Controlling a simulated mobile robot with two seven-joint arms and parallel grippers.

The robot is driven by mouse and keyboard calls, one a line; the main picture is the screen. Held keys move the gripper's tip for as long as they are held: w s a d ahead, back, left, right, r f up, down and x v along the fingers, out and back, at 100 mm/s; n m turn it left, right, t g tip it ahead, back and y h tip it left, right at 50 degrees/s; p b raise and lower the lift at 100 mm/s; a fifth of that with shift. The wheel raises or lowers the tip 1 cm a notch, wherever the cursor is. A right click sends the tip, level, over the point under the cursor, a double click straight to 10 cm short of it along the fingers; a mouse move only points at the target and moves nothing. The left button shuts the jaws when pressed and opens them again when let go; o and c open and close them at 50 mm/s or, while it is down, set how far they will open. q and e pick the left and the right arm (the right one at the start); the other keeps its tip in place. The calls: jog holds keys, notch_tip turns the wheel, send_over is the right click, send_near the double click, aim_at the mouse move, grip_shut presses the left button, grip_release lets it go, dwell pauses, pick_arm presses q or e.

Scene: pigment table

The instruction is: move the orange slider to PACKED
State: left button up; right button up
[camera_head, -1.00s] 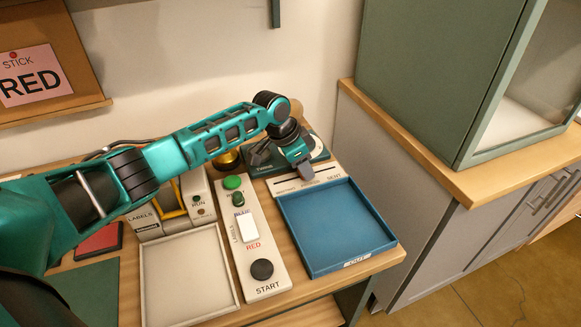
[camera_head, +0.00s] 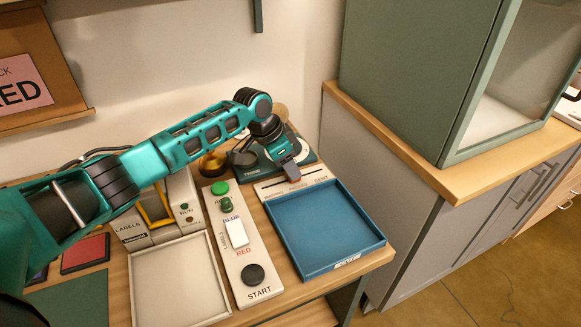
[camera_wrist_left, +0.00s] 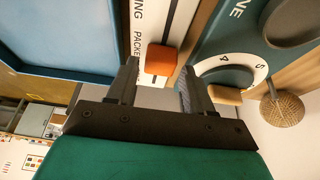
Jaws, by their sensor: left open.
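The orange slider (camera_wrist_left: 160,60) shows in the left wrist view on a white label strip (camera_wrist_left: 150,22), beside the later letters of a partly hidden PACKED label. My left gripper (camera_wrist_left: 158,68) is open, with one finger on each side of the slider and a small gap visible at the left finger. I cannot tell whether the right finger touches it. In the head view my left gripper (camera_head: 290,172) reaches down to the strip (camera_head: 272,190) behind the blue tray, and only a reddish speck shows at its tip. My right gripper is not in view.
The blue tray (camera_head: 360,249) stands in front of the strip. A dark teal dial unit (camera_wrist_left: 238,50) stands close beside the slider. A button panel (camera_head: 237,268) and a pale tray (camera_head: 139,290) lie to the left. A large green cabinet (camera_head: 400,85) stands to the right.

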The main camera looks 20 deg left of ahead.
pick_arm(q)
jog(key=v, duration=1)
jog(key=shift+r+p, duration=0.25)
jog(key=shift+p, duration=0.2)
jog(key=shift+s+f, duration=0.1)
jog(key=shift+s, duration=0.15)
